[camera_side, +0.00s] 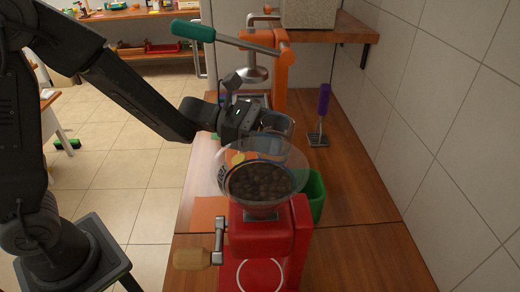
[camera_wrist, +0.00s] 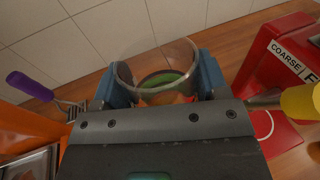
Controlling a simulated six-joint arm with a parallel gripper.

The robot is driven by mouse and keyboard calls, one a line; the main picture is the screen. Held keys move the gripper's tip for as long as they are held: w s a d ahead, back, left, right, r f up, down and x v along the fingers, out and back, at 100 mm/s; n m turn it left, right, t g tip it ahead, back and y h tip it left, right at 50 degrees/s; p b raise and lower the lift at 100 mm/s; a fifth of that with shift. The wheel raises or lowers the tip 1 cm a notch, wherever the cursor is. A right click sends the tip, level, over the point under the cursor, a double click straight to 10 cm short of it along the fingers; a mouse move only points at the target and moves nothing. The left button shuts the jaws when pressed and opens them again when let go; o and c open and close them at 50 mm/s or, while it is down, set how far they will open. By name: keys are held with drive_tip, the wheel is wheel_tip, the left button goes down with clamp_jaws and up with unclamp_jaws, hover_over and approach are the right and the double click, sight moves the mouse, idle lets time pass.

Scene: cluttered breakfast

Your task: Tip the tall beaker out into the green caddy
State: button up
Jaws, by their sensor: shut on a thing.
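The tall beaker is clear. In the wrist view its round rim and wall (camera_wrist: 150,66) stand between the two blue fingers of my gripper (camera_wrist: 164,82), which is shut on it. In the side view my gripper (camera_side: 258,124) holds the beaker (camera_side: 284,122) behind the coffee grinder, and the hopper hides its lower part. The green caddy (camera_side: 316,196) stands on the counter behind and right of the grinder, partly hidden by it. In the wrist view green and orange-red show through the beaker; I cannot tell whether they are inside or beyond it.
An orange press (camera_side: 280,72) with a green-handled lever (camera_side: 194,31) stands behind.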

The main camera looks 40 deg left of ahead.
drive_tip(key=shift+w+a+r+n+t+y, duration=0.15)
drive_tip(key=shift+w+r+n+t+y, duration=0.25)
drive_tip(key=shift+t, duration=0.3)
drive_tip(key=shift+f, duration=0.1)
drive_tip(key=shift+s+a, duration=0.15)
drive_tip(key=shift+a+f+g+y, duration=0.1)
drive_tip(key=shift+f+g+y, duration=0.5)
drive_tip(key=shift+f, duration=1.05)
drive_tip(key=shift+s+a+r+g+y, duration=0.1)
drive_tip(key=shift+g+y, duration=0.15)
drive_tip(key=shift+y, duration=0.3)
drive_tip(key=shift+a+g+y, duration=0.1)
drive_tip(key=shift+g+y, duration=0.15)
drive_tip(key=shift+y, duration=0.3)
drive_tip(key=shift+d+f+g+y, duration=0.1)
drive_tip(key=shift+f+g+y, duration=0.6)
drive_tip(key=shift+f+y, duration=0.35)
drive_tip(key=shift+d+f+g+y, duration=0.1)
drive_tip(key=shift+f+g+y, duration=0.7)
drive_tip(key=shift+y, duration=0.55)
drive_tip(key=shift+d+g+y, duration=0.2)
drive_tip(key=shift+g+y, duration=0.4)
drive_tip(key=shift+y, duration=0.4)
